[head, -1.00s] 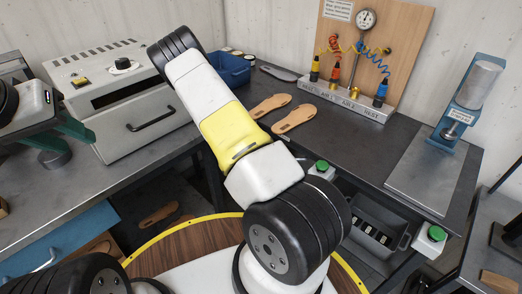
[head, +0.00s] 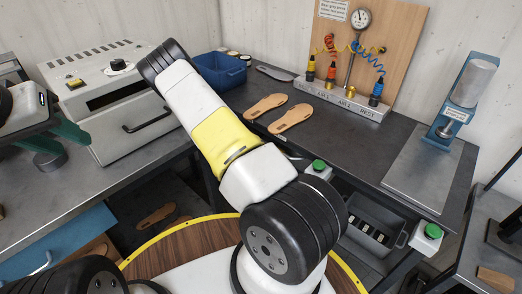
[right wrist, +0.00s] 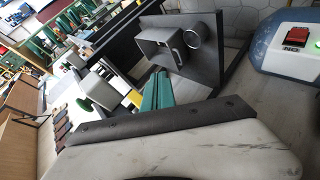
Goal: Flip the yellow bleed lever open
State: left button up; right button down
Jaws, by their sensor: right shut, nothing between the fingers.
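A small yellow part (head: 382,49), possibly the bleed lever, sits right of the gauge (head: 361,18) on the wooden board (head: 400,35). It is too small to tell its position. Below it, the grey air rest (head: 345,103) holds yellow, orange and blue tools on coiled hoses. My left gripper (head: 55,138) is at the far left, well away from the board, its green fingers seemingly apart and empty. My right gripper (right wrist: 157,92) shows in the right wrist view with green fingers together and nothing between them; its fingers are not visible in the head view.
A blue-framed press (head: 462,95) stands right. A red switch (right wrist: 298,38) shows in the right wrist view.

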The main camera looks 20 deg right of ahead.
jog(key=shift+r, duration=0.1)
jog(key=s+a+r, duration=0.4)
jog(key=s+a, duration=0.5)
jog(key=s, duration=0.3)
jog(key=shift+s+a+r, duration=0.35)
jog(key=shift+s+r, duration=0.05)
